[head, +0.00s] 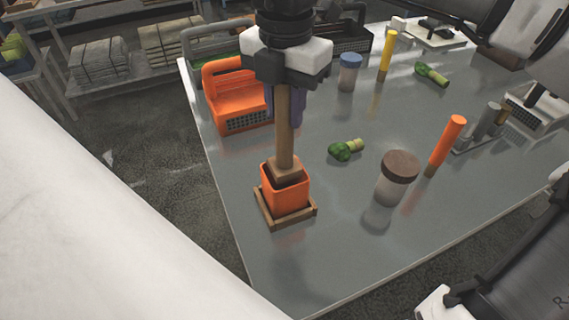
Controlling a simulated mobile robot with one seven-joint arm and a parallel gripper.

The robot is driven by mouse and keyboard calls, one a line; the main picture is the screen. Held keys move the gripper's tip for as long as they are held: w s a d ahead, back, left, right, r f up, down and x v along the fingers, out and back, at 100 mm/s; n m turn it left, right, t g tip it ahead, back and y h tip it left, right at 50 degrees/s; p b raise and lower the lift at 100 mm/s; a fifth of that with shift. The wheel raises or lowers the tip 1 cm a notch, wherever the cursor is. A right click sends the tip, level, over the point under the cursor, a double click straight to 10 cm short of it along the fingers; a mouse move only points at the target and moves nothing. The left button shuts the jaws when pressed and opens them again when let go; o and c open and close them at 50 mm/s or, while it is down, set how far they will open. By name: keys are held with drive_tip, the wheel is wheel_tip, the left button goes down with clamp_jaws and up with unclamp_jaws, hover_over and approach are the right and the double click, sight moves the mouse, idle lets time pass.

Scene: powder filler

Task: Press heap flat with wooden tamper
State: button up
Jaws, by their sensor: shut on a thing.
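My gripper (284,85) is shut on the upright wooden tamper (284,130), gripping the upper part of its round handle. The tamper's square brown block (287,171) sits in the mouth of an orange square container (286,195), partly above the rim. The container stands inside a low wooden frame (301,217) near the table's left edge. The heap is hidden inside the container under the block, so I cannot tell how flat it is or whether the block touches it.
The grey table (330,260) is clear in front. An orange carrier (238,95) stands behind left. To the right are a green broccoli-like piece (345,149), a brown-lidded jar (393,178) and an orange cylinder (446,145). A blue-lidded jar (348,73) stands farther back.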

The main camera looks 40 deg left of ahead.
drive_tip(key=shift+r, duration=0.1)
idle(0.3)
drive_tip(key=shift+r+p, duration=2.05)
drive_tip(key=shift+r, duration=0.35)
